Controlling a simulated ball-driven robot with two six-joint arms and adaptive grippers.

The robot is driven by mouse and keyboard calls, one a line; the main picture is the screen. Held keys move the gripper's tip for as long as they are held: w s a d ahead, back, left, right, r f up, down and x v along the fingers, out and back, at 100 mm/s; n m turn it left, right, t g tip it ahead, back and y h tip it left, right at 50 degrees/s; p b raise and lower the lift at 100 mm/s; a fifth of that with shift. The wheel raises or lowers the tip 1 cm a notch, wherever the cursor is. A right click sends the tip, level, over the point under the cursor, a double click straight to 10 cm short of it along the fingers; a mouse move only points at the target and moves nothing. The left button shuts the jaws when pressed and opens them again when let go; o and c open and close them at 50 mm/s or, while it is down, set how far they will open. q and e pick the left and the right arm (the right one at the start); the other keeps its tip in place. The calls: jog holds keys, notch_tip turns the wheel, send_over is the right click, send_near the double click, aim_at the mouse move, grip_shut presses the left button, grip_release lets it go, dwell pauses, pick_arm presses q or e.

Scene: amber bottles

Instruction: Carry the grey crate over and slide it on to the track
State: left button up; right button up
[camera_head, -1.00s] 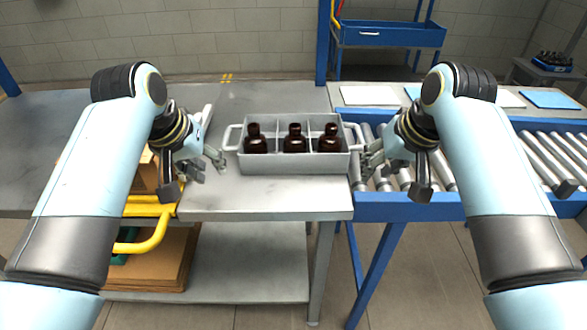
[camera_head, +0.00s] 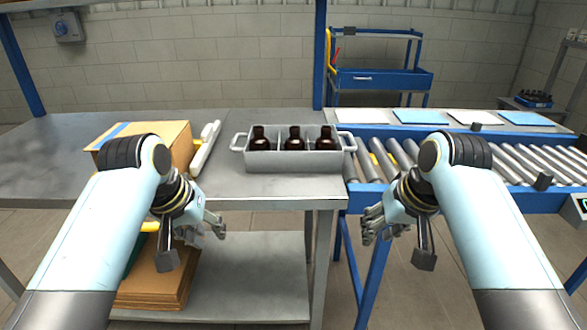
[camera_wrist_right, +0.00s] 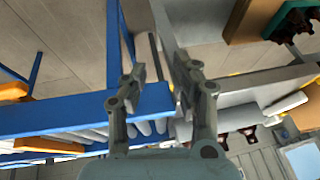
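The grey crate (camera_head: 293,161) stands level on the grey table (camera_head: 265,187) at its right end, with amber bottles (camera_head: 294,140) upright in its compartments. Its right handle (camera_head: 349,142) reaches past the table's edge towards the roller track (camera_head: 400,155). My left gripper (camera_head: 211,229) is open and empty, in front of and below the crate's left handle (camera_head: 238,143). My right gripper (camera_head: 371,224) is in front of the track's blue side, apart from the crate. In the right wrist view its fingers (camera_wrist_right: 160,72) are spread with nothing between them.
A cardboard box (camera_head: 175,140) and a white object (camera_head: 205,147) are left of the crate. Several flat sheets (camera_head: 420,117) lie beyond the track. A blue cart (camera_head: 380,79) stands behind. The table's left part is clear.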

jog(key=v, duration=1.2)
jog(key=shift+r, duration=0.45)
jog(key=shift+a, duration=0.1)
